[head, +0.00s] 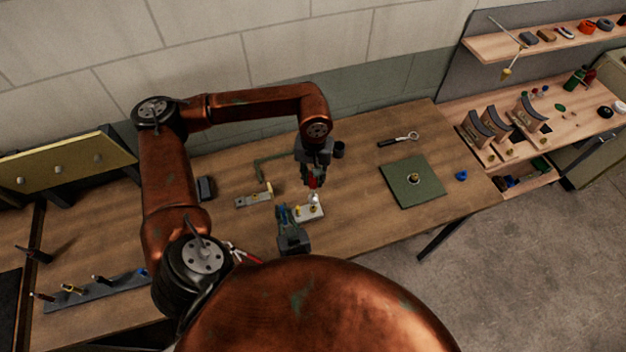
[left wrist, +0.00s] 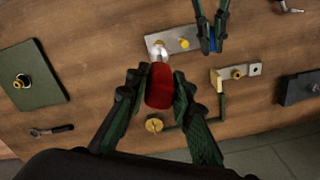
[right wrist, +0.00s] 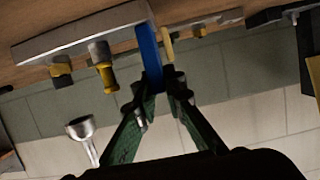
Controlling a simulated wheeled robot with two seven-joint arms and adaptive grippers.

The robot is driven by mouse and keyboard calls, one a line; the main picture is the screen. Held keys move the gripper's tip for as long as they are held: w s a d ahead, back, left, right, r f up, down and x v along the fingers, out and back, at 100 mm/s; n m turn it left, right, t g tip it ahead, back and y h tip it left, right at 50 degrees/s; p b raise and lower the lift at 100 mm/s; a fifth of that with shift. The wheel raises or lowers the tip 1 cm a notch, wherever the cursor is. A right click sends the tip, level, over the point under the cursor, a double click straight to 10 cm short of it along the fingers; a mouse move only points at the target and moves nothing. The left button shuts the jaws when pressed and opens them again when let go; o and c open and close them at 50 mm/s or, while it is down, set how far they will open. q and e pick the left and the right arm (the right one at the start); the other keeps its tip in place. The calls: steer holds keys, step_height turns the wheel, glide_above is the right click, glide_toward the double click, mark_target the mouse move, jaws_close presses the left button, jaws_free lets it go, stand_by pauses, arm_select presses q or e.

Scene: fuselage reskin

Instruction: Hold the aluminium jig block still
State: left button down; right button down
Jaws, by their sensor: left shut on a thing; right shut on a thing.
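The aluminium jig block (head: 311,213) is a flat pale plate on the workbench, with yellow posts on it. It shows in the left wrist view (left wrist: 182,33) and in the right wrist view (right wrist: 70,41). My right gripper (right wrist: 158,88) is shut on a blue piece (right wrist: 150,52) at one end of the block; it also shows in the head view (head: 285,215). My left gripper (left wrist: 160,85) is shut on a red-handled tool (left wrist: 159,88) above the block. The tool's silver tip (right wrist: 80,128) appears apart from the posts in the right wrist view.
A green plate (head: 418,187) with a fitting lies right of the block. A bracket (head: 252,200) lies to its left. The bench (head: 365,215) is bare between block and green plate.

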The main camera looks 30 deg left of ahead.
steer(key=c, duration=1.9)
jaws_free()
steer(key=shift+c, duration=0.2)
steer(key=v, duration=1.2)
steer(key=shift+d, duration=0.1)
